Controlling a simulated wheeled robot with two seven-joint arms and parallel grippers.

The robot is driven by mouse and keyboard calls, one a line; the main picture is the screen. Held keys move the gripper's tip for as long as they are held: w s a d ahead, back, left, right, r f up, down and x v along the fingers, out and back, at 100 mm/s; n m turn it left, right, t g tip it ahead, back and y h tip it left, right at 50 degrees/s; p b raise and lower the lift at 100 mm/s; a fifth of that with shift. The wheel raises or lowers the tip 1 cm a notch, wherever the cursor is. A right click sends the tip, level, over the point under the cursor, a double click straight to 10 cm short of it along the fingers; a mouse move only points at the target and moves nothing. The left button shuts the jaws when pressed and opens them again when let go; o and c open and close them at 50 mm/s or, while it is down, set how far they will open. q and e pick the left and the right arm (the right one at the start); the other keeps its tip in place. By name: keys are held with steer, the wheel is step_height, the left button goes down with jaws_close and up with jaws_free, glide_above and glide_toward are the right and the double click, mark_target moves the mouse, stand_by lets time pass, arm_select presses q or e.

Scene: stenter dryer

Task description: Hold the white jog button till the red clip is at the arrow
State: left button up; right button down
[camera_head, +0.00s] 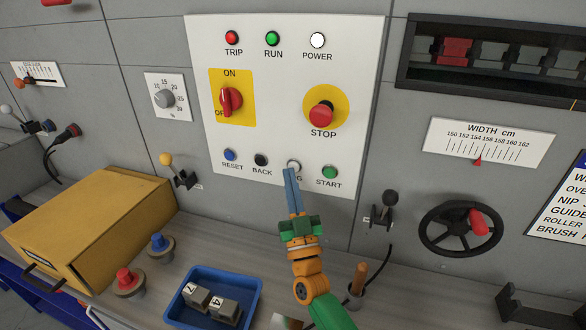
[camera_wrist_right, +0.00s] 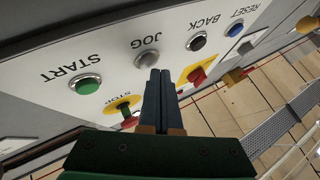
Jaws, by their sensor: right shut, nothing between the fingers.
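The white jog button (camera_head: 294,164) sits in the bottom row of the white panel, its label partly covered by my fingers. It also shows in the right wrist view (camera_wrist_right: 145,60), beside the JOG label. My right gripper (camera_head: 288,171) is shut and empty, its blue-grey fingertips at the button's lower edge. In the right wrist view the fingertips (camera_wrist_right: 160,72) appear just beside the button; I cannot tell whether they touch it. The red clip (camera_head: 456,51) is in the dark window at upper right, among grey clips. No arrow is clearly readable there. My left gripper is not in view.
The black back button (camera_head: 261,160) and green start button (camera_head: 330,172) flank the jog button. The red stop knob (camera_head: 321,115) is above. A lever (camera_head: 388,205) and handwheel (camera_head: 460,228) are to the right. A blue tray (camera_head: 192,320) and yellow box (camera_head: 95,225) stand below.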

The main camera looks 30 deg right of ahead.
steer(key=shift+w+d, duration=0.3)
stand_by(0.8)
steer(key=shift+s+a+r, duration=0.1)
stand_by(4.7)
steer(key=shift+s+a, duration=0.45)
steer(key=s+a+p, duration=0.2)
steer(key=s+a, duration=0.1)
steer(key=shift+s+a+p, duration=0.15)
steer(key=shift+a+p, duration=0.15)
steer(key=shift+a, duration=0.1)
stand_by(0.4)
